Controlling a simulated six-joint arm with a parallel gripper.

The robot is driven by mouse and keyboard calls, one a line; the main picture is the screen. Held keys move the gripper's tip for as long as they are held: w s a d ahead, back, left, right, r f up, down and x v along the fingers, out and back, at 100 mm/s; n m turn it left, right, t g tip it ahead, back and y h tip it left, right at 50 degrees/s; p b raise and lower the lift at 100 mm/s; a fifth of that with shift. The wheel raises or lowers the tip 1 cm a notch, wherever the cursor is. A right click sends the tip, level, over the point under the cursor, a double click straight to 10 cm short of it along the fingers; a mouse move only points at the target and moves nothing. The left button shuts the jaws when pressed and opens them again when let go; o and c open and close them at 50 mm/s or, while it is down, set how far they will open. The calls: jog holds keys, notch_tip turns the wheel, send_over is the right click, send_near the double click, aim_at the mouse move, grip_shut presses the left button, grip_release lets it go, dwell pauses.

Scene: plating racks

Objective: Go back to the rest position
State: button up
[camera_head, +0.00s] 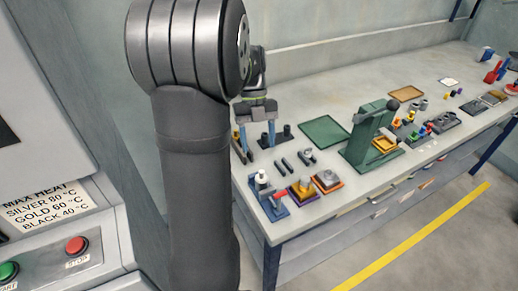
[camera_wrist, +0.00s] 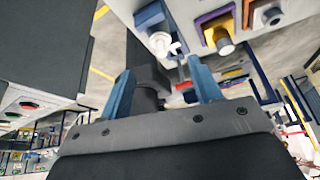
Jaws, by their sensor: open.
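My gripper (camera_head: 257,134) is at the back left of the bench, partly behind my own dark arm in the head view. Its two blue fingers point down and stand apart with nothing between them. In the wrist view my gripper (camera_wrist: 163,92) is also open, with a blue finger on each side. The bench (camera_head: 330,205) lies below and to the right of it. Whether the fingertips touch anything on the bench cannot be told.
A green press (camera_head: 359,141) stands mid-bench beside a flat green tray (camera_head: 325,131). A blue fixture with a red handle (camera_head: 273,204), a purple block (camera_head: 301,191) and an orange block (camera_head: 327,181) line the front edge. A control cabinet (camera_head: 70,225) stands at left.

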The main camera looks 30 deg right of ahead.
aim_at(262, 172)
dwell(0.3)
jog(key=x, duration=1.2)
jog(key=shift+s+a+f, duration=0.1)
jog(key=shift+f, duration=0.2)
notch_tip(262, 172, up, 3)
jog(key=shift+r, duration=0.6)
jog(key=shift+f, duration=0.1)
